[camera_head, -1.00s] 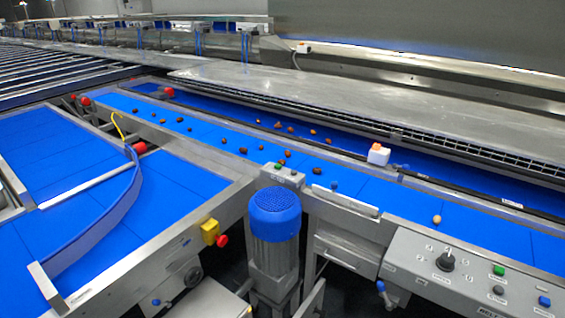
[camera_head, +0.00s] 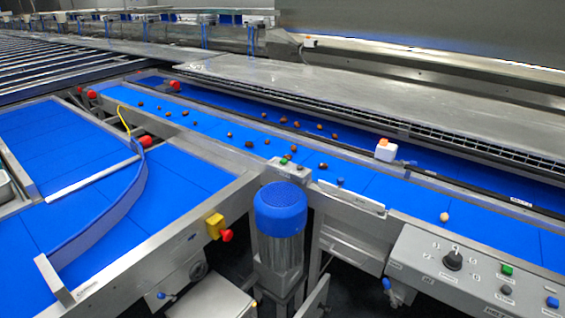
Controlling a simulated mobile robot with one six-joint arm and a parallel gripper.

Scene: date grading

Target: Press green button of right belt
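The right belt (camera_head: 400,195) is a long blue conveyor running from upper left to lower right, with several brown dates on it. A grey control panel (camera_head: 420,245) stands at its near side, lower right. On the panel are a green button (camera_head: 507,270), a black rotary knob (camera_head: 453,260), a dark button (camera_head: 506,290) and a blue button (camera_head: 552,302). A smaller box beside the motor also carries a small green button (camera_head: 284,161). A single pale date (camera_head: 444,217) lies on the belt behind the panel. My gripper is not in view.
A motor with a blue cap (camera_head: 280,208) stands between the belts. A yellow and red emergency stop (camera_head: 219,228) is on the left belt's frame. A curved blue guide (camera_head: 105,225) crosses the left belt (camera_head: 55,150). A white box with an orange top (camera_head: 385,150) sits at the right belt's far edge.

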